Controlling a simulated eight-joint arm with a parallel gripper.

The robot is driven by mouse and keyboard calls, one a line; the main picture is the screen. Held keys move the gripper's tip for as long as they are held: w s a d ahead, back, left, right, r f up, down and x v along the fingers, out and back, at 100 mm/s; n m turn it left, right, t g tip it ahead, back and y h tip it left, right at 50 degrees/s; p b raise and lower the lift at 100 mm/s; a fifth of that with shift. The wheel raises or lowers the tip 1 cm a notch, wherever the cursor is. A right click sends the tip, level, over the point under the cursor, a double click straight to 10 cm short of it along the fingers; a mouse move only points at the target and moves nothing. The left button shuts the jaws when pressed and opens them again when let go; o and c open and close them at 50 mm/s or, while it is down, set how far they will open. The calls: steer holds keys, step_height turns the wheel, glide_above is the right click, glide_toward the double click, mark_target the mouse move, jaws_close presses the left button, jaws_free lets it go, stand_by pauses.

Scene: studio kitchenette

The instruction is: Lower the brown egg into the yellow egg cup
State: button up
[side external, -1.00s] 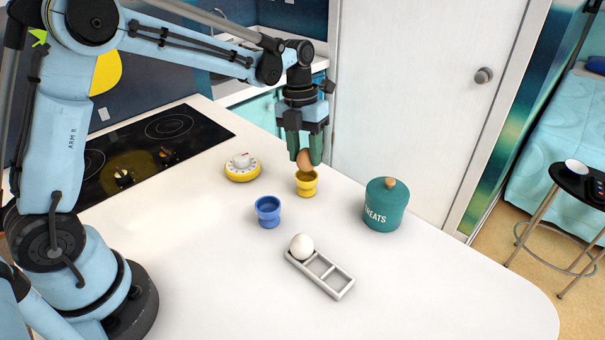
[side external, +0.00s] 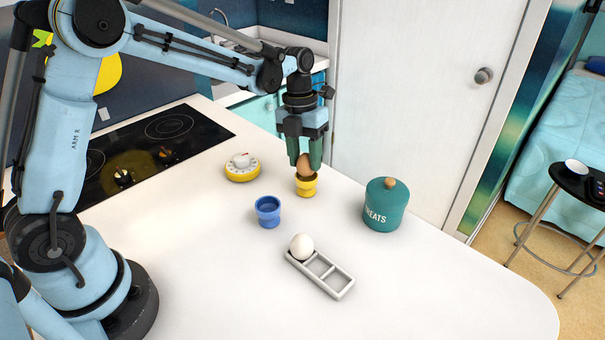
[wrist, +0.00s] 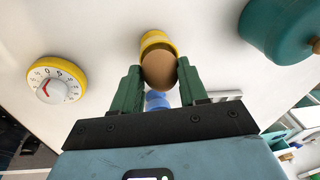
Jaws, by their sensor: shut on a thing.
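The brown egg (side external: 305,164) is between the green fingers of my gripper (side external: 306,160), which is shut on it. The yellow egg cup (side external: 306,187) stands on the white counter directly below, and the egg's lower end is at the cup's rim. I cannot tell whether the egg rests on the cup. In the wrist view the egg (wrist: 159,69) covers much of the yellow cup (wrist: 153,38), with a finger on each side.
A blue egg cup (side external: 268,212) and a yellow timer (side external: 242,168) stand to the left. A teal treats jar (side external: 383,208) stands to the right. A white egg (side external: 301,247) sits in a grey tray (side external: 335,284) in front.

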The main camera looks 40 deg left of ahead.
steer(key=shift+f, duration=0.5)
stand_by(0.4)
steer(key=o, duration=1.1)
steer(key=shift+o, duration=0.2)
step_height(320, 180, up, 12)
steer(key=a, duration=0.2)
steer(key=s+f+n+t+y, duration=0.1)
steer(key=s+n+t, duration=0.3)
steer(key=n, duration=1.2)
steer(key=s+f+n+t, duration=0.2)
steer(key=s+n, duration=0.9)
steer(key=n, duration=0.6)
steer(key=shift+s+d+f+t+y, duration=0.15)
steer(key=shift+d+f+t+y, duration=0.25)
steer(key=shift+t, duration=0.5)
